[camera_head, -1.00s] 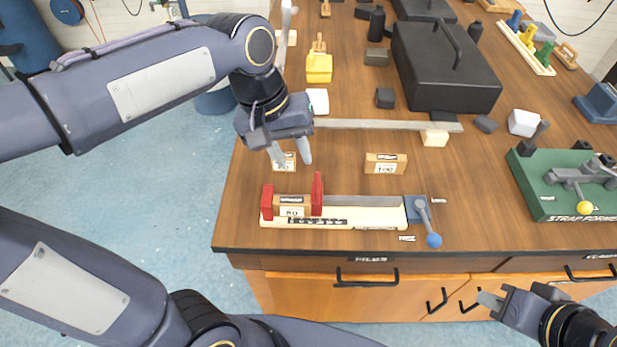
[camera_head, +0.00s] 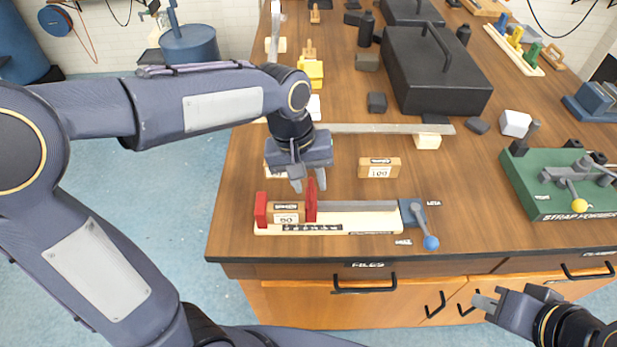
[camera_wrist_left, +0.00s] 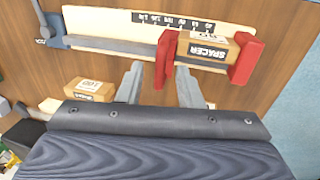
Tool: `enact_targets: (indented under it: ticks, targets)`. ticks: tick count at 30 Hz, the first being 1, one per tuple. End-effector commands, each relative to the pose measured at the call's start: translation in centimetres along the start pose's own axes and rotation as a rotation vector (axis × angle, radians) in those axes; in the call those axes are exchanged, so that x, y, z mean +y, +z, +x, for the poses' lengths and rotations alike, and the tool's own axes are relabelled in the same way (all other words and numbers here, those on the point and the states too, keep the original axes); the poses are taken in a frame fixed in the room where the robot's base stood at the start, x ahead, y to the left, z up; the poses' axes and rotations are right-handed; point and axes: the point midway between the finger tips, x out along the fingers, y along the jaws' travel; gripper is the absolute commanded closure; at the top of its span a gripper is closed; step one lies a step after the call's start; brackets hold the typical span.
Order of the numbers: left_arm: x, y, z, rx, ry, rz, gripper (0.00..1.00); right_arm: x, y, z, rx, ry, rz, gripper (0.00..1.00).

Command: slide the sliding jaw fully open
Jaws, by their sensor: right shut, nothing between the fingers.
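The vise has a cream base (camera_head: 355,228) with a scale, a grey rail (camera_head: 357,206), a red fixed jaw (camera_head: 260,210) at its left end and a red sliding jaw (camera_head: 311,204). A wooden spacer block (camera_head: 286,213) marked 50 sits between the jaws. My left gripper (camera_head: 308,184) is open, just above the sliding jaw. In the left wrist view its fingers (camera_wrist_left: 158,82) appear on either side of the sliding jaw (camera_wrist_left: 164,60); contact is unclear. The blue-knobbed lever (camera_head: 422,225) points toward the front edge. My right gripper (camera_head: 487,304) is shut and empty.
A block marked 100 (camera_head: 379,168) lies behind the rail. Another block behind my left gripper is mostly hidden. A long grey bar (camera_head: 385,128) lies farther back. A green strap former (camera_head: 560,185) stands at right.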

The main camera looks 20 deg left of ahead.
Motion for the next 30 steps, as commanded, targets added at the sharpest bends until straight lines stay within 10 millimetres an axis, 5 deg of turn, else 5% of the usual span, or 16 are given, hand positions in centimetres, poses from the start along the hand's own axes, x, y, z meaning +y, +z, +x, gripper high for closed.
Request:
enact_targets:
  ticks: [4,11,20,30]
  targets:
    - [0.0,0.0,0.0,0.0,0.0,0.0,0.7,0.0,0.0,0.0,0.0,0.0,0.0,1.0]
    - [0.0,0.0,0.0,0.0,0.0,0.0,1.0,0.0,0.0,0.0,0.0,0.0,0.0,1.0]
    - [0.1,0.0,0.0,0.0,0.0,0.001,1.0,0.0,0.0,0.0,0.0,0.0,0.0,1.0]
    - [5.4,0.0,0.9,-0.002,0.0,0.004,1.0,-0.4,-0.4,-0.8,0.0,0.0,0.0,1.0]
